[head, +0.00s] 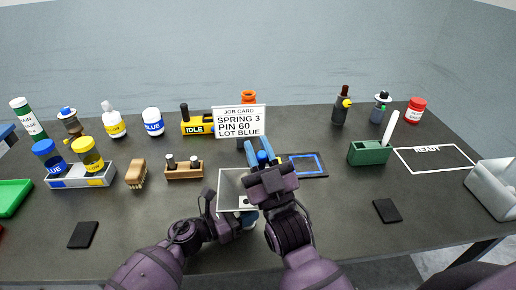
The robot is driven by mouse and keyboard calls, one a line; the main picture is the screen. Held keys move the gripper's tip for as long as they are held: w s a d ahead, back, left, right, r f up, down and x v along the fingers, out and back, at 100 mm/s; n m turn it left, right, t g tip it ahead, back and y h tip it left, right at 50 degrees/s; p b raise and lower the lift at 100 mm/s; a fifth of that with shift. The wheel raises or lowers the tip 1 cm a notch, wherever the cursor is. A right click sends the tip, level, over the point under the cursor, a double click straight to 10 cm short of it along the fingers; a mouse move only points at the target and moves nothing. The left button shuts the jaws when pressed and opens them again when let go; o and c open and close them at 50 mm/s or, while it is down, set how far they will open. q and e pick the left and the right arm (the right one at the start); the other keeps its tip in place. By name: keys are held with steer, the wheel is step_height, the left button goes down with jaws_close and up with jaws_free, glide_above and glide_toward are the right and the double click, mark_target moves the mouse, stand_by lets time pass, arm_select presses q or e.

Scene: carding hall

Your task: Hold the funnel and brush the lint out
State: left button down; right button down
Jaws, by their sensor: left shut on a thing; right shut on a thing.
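My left gripper (210,200) is shut on the funnel's left side. A brown bristled brush (136,173) lies to the left.
A wooden block with pegs (184,171) is left of the funnel. Behind stand a job card (239,121) and a yellow IDLE unit (197,123). A green holder with a white stick (369,153) is at right. A blue-framed pad (307,165) lies nearer. The front right table is mostly clear.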

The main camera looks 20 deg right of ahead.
steer(key=shift+a, duration=0.1)
steer(key=w+a, duration=0.2)
steer(key=a, duration=0.4)
steer(key=shift+a, duration=0.2)
stand_by(0.4)
steer(key=shift+s+d+r, duration=0.1)
steer(key=shift+s+d, duration=0.3)
steer(key=shift+d, duration=0.7)
steer(key=shift+s+d+f, duration=0.1)
steer(key=shift+s+d, duration=0.25)
steer(key=shift+d, duration=0.7)
steer(key=shift+s+d+r, duration=0.1)
steer(key=shift+s+d, duration=0.3)
steer(key=shift+d, duration=0.7)
steer(key=s+a+r, duration=0.1)
steer(key=s+r, duration=0.3)
steer(key=shift+s+a, duration=0.2)
steer(key=shift+a, duration=0.05)
